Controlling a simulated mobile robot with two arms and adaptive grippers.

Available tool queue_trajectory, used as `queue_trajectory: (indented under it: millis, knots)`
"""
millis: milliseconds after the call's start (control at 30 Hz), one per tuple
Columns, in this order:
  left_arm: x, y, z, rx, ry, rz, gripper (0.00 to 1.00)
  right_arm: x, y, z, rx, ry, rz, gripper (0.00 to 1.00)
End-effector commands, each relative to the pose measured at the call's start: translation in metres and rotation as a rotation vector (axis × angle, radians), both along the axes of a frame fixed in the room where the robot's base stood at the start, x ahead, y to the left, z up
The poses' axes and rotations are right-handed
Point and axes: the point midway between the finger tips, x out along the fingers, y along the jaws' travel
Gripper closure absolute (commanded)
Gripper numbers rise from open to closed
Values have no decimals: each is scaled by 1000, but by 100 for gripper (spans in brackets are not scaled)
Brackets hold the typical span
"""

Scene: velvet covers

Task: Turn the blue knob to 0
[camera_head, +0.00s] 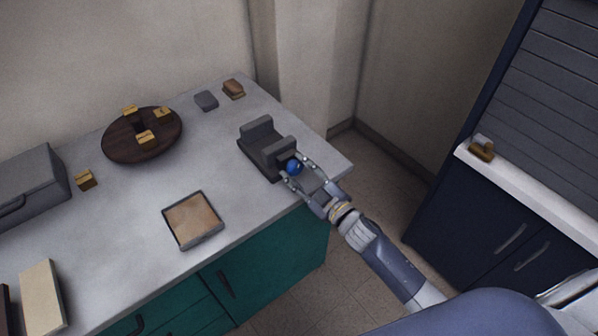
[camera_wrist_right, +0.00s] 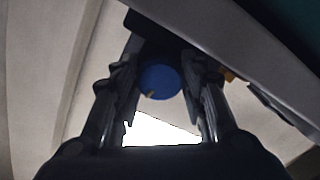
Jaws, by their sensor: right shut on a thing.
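The blue knob (camera_head: 294,167) is on the front of a dark grey device (camera_head: 262,150) near the right end of the counter. My right gripper (camera_head: 297,168) reaches in from the lower right, with its fingers on either side of the knob, shut on it. In the right wrist view the knob (camera_wrist_right: 160,82) sits between the two fingers (camera_wrist_right: 160,95), with a small orange-brown mark near its lower edge. No number scale can be read in either view. My left gripper is not in view.
The grey counter (camera_head: 120,235) bears a round brown board (camera_head: 118,146) with small yellow blocks, a square tray (camera_head: 193,221), a grey box (camera_head: 30,183) and small blocks at the back. A dark cabinet (camera_head: 450,215) stands right, across a floor gap.

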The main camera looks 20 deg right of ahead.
Motion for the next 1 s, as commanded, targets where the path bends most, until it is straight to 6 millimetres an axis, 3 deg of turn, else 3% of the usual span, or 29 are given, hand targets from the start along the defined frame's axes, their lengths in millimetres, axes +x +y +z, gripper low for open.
queue_trajectory:
  millis: [400, 967, 1000]
  knots:
    - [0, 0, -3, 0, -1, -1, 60, 0, 0, 1, -176, -66, 0, 85]
    - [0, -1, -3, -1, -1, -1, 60, 0, 0, 1, -202, -75, 1, 85]
    - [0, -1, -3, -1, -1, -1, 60, 0, 0, 1, -202, -75, 1, 52]
